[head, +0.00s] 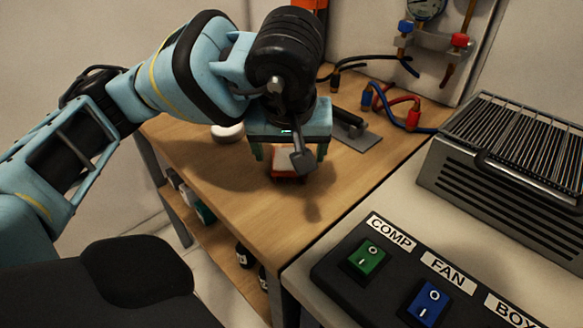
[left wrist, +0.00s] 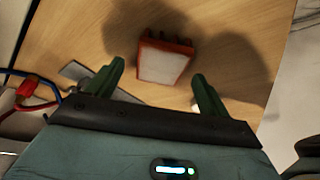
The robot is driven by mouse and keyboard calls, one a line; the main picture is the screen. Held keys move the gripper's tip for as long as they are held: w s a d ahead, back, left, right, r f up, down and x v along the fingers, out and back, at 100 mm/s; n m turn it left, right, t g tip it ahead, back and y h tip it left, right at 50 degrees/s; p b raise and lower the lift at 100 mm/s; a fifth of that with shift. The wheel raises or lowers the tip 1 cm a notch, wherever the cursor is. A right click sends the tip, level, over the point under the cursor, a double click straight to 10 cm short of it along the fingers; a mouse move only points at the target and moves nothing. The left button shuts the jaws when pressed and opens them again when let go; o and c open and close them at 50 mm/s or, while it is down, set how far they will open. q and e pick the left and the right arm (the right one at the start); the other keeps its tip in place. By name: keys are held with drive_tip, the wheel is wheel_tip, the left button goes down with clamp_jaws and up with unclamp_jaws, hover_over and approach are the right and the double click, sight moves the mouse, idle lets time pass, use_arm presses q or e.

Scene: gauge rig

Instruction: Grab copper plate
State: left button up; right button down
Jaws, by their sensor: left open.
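A small orange-red block with a pale face (head: 287,176) lies on the wooden table below my left gripper; it may be the copper plate, but I cannot tell for certain. In the left wrist view the block (left wrist: 163,62) shows its pale face and several short dark prongs along its far edge. My left gripper (head: 290,154) points down above it. Its two green fingers are spread and empty, and the block appears between and beyond the fingertips (left wrist: 158,72). The gripper partly hides the block in the head view. My right gripper is not in view.
A flat grey plate with a black handle (head: 358,134) lies behind the gripper. Red and blue hoses (head: 400,108) are at the back. A white round item (head: 227,132) is left. A vented metal box (head: 510,150) and switch panel (head: 420,275) stand right. The table front is clear.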

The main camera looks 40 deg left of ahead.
use_arm(q)
drive_tip(key=shift+x, duration=0.9)
drive_tip(key=c, duration=0.5)
drive_tip(key=shift+r, duration=0.1)
drive_tip(key=c, duration=0.8)
drive_tip(key=shift+c, duration=0.2)
drive_tip(key=shift+r, duration=0.1)
